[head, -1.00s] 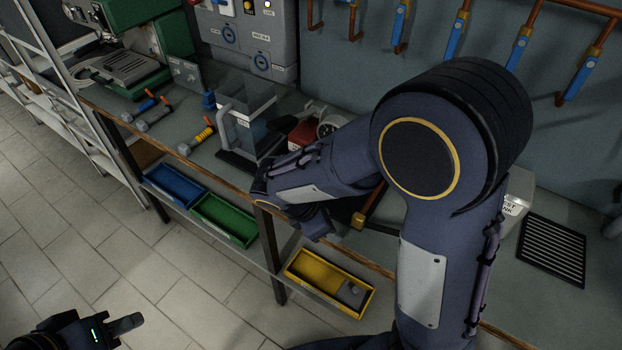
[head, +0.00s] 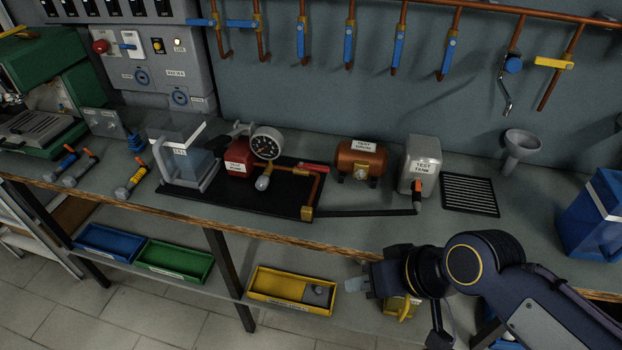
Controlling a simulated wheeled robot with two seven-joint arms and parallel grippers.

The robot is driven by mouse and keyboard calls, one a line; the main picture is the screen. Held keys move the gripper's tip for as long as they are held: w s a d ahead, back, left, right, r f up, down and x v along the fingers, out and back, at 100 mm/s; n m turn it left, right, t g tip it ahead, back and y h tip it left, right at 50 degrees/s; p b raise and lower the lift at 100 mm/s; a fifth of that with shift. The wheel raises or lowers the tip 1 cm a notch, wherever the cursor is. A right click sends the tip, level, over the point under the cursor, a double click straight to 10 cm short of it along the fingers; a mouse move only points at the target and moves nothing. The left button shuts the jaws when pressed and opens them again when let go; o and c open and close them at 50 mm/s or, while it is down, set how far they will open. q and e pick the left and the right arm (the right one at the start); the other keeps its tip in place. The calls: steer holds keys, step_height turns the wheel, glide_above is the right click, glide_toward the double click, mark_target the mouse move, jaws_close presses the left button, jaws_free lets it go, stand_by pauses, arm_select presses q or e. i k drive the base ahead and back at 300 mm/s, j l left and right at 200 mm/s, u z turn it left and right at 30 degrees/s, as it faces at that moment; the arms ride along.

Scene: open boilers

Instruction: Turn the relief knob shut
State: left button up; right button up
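The red test pump (head: 239,157) stands on a black mat (head: 192,197) on the bench, with a round dial gauge (head: 266,142) beside it. A small pale bulb-shaped knob (head: 263,183) sits below the gauge by the copper pipe; it may be the relief knob, but I cannot read a label or tell its setting. A red lever handle (head: 314,167) lies on the pipe to its right. My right gripper (head: 357,285) points left just in front of the bench edge, apart from the pump; its finger gap cannot be made out. My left gripper is out of view.
A clear tank (head: 178,153) stands left of the pump. A copper test drum (head: 361,158) and a grey test tank (head: 420,163) stand to the right, with a black hose on the bench. Blue, green and yellow trays (head: 262,293) sit on the lower shelf.

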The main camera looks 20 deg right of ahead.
mark_target(262, 181)
steer(key=i+j+z, duration=0.1)
steer(key=z, duration=0.35)
steer(key=j+z, duration=0.2)
steer(key=z, duration=0.25)
steer(key=i+j+z, duration=0.1)
steer(key=z, duration=0.35)
steer(key=j+z, duration=0.25)
steer(key=z, duration=0.2)
steer(key=j+z, duration=0.2)
steer(key=z, duration=0.25)
steer(key=k+j+z, duration=0.2)
steer(key=j, duration=0.25)
steer(key=k+j+z, duration=0.2)
steer(key=j, duration=0.25)
steer(key=k+j+z, duration=0.25)
steer(key=j, duration=0.15)
steer(key=k+j, duration=0.1)
steer(key=j, duration=0.2)
steer(key=k+j, duration=0.15)
steer(key=j, duration=0.15)
